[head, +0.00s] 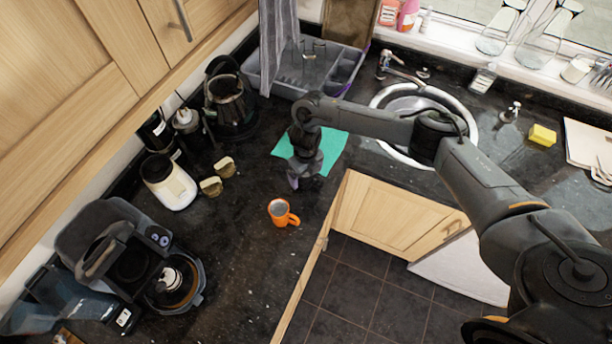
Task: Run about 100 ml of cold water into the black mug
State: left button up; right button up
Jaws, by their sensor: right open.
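I cannot make out a black mug. An orange mug (282,213) stands upright on the dark granite counter, with its handle to the right. My right gripper (298,178) is open, pointing down at the front edge of the green cloth, above and behind the orange mug and apart from it. A small purple patch shows at its fingertips; I cannot tell what it is. The tap (398,68) stands behind the round steel sink (462,108), right of the gripper. My right forearm hides part of the sink. My left gripper is not in view.
A green cloth (333,145) lies behind the gripper. A grey dish rack (345,80) stands at the back. A coffee machine (125,250), white container (168,183) and kettle (229,102) line the left. A yellow sponge (543,135) lies right. Counter around the orange mug is clear.

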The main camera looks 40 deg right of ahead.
jog(key=c, duration=1.2)
jog(key=shift+r, duration=0.2)
jog(key=shift+r+b, duration=0.45)
jog(key=shift+r, duration=0.15)
jog(key=s+d+r, duration=0.1)
jog(key=s+r, duration=0.2)
jog(key=s+d+r, duration=0.2)
jog(key=s+r, duration=0.1)
jog(key=s, duration=0.1)
jog(key=s+d+r+p, duration=0.1)
jog(key=s+d+r, duration=0.1)
jog(key=s+r, duration=0.1)
jog(key=shift+s+r, duration=0.25)
